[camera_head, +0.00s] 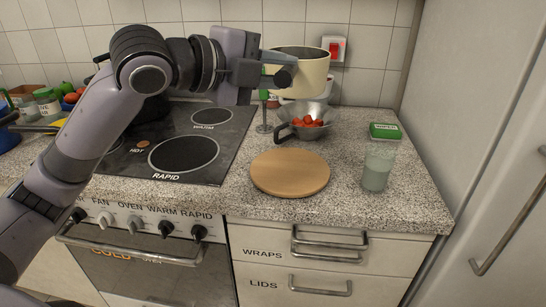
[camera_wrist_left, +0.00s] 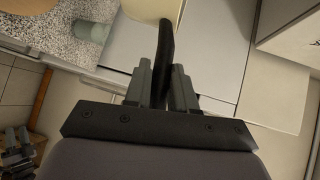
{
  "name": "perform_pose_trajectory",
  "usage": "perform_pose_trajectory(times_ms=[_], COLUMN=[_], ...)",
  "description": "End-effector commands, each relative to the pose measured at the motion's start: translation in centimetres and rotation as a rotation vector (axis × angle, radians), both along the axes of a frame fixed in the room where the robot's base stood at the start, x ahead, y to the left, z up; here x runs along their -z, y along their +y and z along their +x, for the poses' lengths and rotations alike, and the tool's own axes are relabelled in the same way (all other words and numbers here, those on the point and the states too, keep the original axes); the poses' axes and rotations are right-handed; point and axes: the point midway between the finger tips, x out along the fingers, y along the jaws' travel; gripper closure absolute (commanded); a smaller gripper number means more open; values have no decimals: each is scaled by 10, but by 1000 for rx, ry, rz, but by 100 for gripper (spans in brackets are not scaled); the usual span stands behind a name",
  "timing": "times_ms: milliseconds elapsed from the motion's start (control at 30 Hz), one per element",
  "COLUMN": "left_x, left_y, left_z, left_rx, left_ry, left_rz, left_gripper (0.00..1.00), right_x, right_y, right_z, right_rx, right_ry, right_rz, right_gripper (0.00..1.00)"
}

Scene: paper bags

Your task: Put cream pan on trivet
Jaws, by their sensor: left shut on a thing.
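The cream pan (camera_head: 308,72) is held up in the air above the back of the counter, in front of the tiled wall. My left gripper (camera_head: 268,77) is shut on its black handle, which shows between the fingers (camera_wrist_left: 163,88) in the left wrist view (camera_wrist_left: 168,48). Only an edge of the pan (camera_wrist_left: 150,9) shows at the top of that view. The trivet, a round wooden board (camera_head: 290,173), lies bare on the counter right of the stove, below and in front of the pan.
A metal strainer (camera_head: 313,112) with red pieces stands behind the trivet. A cloudy glass (camera_head: 377,168) stands to its right, with a green box (camera_head: 385,131) behind. The stove (camera_head: 190,142) is on the left. A tall pale cabinet (camera_head: 480,120) bounds the right.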

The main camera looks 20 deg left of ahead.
Motion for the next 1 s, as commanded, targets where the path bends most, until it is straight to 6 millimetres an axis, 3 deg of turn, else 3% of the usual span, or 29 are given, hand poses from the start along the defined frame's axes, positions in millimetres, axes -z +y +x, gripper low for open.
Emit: perform_pose_trajectory(times_ms=[167,800,1000], left_x=[6,134,158], left_y=[-1,-1,0], left_z=[8,7,8], left_rx=[-11,-12,-12], left_ry=[-5,-3,-9], left_rz=[-2,-3,-3], left_gripper=[100,100,100], right_x=[0,24,26], right_y=[0,0,1], right_z=[-3,-3,-3], right_rx=[1,-2,-4], right_ry=[11,12,12], right_rz=[-3,-2,-1], right_gripper=[57,57,57])
